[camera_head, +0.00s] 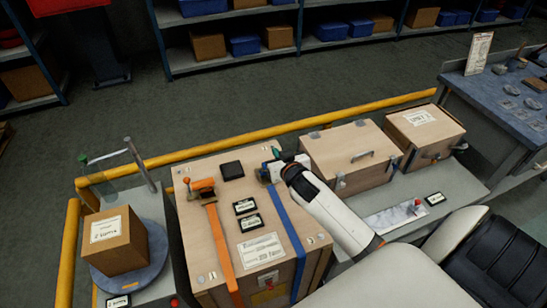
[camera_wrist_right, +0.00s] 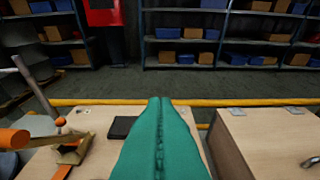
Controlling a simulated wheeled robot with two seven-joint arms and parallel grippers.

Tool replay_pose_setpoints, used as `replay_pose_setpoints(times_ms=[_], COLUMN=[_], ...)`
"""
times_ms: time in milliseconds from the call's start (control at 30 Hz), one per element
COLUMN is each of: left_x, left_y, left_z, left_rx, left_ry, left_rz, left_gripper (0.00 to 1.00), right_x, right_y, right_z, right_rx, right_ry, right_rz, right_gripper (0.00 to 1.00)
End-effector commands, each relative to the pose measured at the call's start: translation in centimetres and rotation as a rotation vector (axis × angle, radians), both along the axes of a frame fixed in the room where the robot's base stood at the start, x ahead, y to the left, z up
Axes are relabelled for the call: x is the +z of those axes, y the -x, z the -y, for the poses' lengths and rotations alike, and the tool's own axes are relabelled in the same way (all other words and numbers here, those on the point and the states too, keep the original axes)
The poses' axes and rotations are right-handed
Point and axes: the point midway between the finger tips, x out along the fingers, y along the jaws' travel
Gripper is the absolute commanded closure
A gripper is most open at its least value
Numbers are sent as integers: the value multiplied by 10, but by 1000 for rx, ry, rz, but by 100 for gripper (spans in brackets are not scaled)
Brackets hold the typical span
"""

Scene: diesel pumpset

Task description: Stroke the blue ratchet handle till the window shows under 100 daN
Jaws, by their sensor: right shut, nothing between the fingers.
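A large wooden crate (camera_head: 190,241) carries an orange strap (camera_head: 222,249) with an orange-handled ratchet (camera_head: 203,187) and a blue strap (camera_head: 288,228). Part of the blue ratchet (camera_head: 262,174) shows at the blue strap's far end, mostly hidden by my right gripper (camera_head: 275,153). My right gripper is shut and empty over it; I cannot tell whether they touch. Its green fingers (camera_wrist_right: 160,125) fill the middle of the wrist view and hide the blue ratchet there. Small dark label plates (camera_head: 245,206) lie between the straps; no number is readable. My left gripper is out of view.
A black box (camera_head: 232,170) sits between the ratchets. Two smaller wooden crates (camera_head: 350,154) (camera_head: 424,133) stand to the right. A carton (camera_head: 113,242) on a round blue plate and a metal post (camera_head: 140,166) are left. A yellow rail (camera_head: 222,144) runs behind.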

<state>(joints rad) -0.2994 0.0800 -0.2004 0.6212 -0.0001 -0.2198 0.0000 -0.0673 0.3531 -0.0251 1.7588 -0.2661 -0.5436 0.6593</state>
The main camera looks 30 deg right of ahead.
Motion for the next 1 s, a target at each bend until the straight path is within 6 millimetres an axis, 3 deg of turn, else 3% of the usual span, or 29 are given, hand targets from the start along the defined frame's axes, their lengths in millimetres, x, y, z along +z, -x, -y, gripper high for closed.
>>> replay_pose_setpoints(times_ms=[367,633,1000], left_x=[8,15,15], left_y=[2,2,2], left_z=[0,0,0], left_rx=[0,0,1], left_ry=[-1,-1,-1], left_rz=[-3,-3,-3], left_gripper=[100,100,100], right_x=[-20,-48,-53], right_y=[-59,-37,-33], right_z=[14,9,8], right_rx=[-1,0,0], right_ry=[1,0,1], right_rz=[0,-2,0], right_gripper=[100,100,100])
